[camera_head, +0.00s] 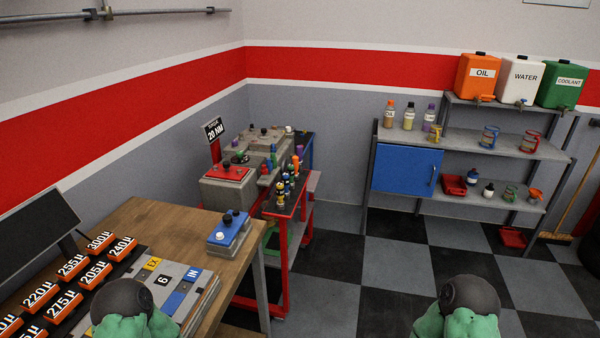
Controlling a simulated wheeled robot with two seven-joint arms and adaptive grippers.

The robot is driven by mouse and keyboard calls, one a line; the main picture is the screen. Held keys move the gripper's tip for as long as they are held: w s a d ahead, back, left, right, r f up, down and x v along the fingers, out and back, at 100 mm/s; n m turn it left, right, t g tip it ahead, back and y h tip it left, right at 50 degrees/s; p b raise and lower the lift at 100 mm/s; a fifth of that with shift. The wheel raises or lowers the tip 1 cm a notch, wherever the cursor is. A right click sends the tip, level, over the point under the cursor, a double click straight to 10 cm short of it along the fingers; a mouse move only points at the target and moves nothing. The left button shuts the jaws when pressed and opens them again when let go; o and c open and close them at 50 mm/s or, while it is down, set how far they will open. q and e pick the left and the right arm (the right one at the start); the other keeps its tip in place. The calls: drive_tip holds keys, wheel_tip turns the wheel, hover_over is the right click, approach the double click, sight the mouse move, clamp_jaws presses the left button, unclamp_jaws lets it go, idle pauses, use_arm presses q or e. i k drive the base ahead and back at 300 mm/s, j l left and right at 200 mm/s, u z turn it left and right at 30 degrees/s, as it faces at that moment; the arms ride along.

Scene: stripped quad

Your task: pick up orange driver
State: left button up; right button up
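Several small drivers with coloured handles stand upright in a rack on the red cart (282,250), in the middle of the view. One with an orange handle (295,163) stands near the back of this group; it is small, and its lower part is hidden among the others. Green and dark grey parts of my two arms show at the bottom edge, left and right. Neither gripper can be made out in the view, and both arm parts are far from the cart.
A wooden bench (165,225) with orange number blocks and a blue device (229,231) stands at the left, in front of the cart. Grey machines (235,190) stand beside the cart. Shelves (480,140) hold bottles at the back right. The checkered floor (390,275) between is clear.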

sight(295, 159)
drive_tip(key=i+l+u, duration=0.25)
drive_tip(key=i+l, duration=0.3)
drive_tip(key=i+l+u, duration=0.25)
drive_tip(key=i+l, duration=0.25)
drive_tip(key=l, duration=0.2)
drive_tip(key=i+l+u, duration=0.15)
drive_tip(key=l, duration=0.2)
drive_tip(key=i+l+u, duration=0.1)
drive_tip(key=i+l, duration=0.2)
drive_tip(key=i+l+u, duration=0.15)
drive_tip(key=l, duration=0.35)
drive_tip(key=i+l+u, duration=0.1)
drive_tip(key=l, duration=0.35)
drive_tip(key=i, duration=0.1)
